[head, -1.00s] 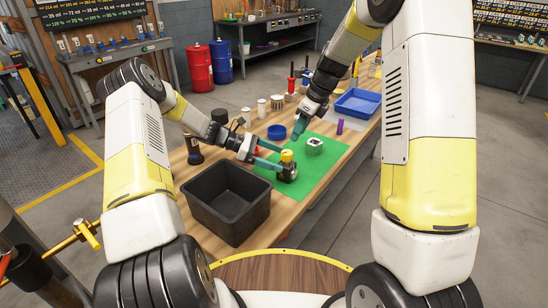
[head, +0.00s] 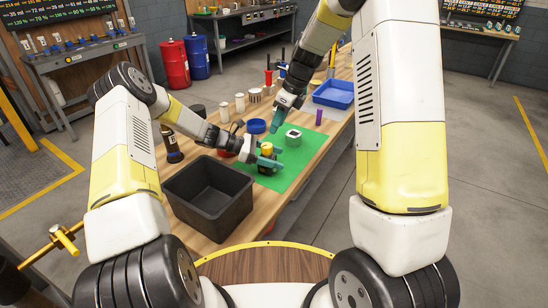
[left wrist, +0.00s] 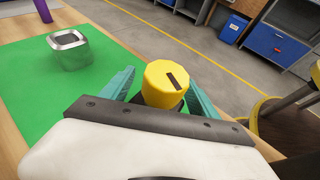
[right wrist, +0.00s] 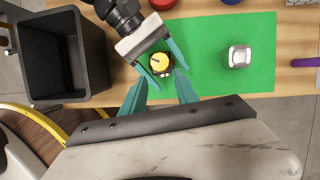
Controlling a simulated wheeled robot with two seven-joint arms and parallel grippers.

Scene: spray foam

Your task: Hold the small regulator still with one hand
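The small regulator, dark with a yellow cap (head: 268,148), stands on the green mat (head: 297,165). Its yellow cap shows between my left fingers in the left wrist view (left wrist: 164,84) and from above in the right wrist view (right wrist: 160,63). My left gripper (head: 270,157) is open, one finger on each side of the regulator, with a gap visible beside the cap. Its grip on the lower body is hidden. My right gripper (head: 276,127) is open and empty above the mat's far left edge; its fingers (right wrist: 158,88) show in the right wrist view.
A black bin (head: 225,215) is at the near left of the wooden table. A blue tray (head: 333,103), a blue bowl (head: 255,126) and a purple cylinder (head: 319,117) are farther back.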

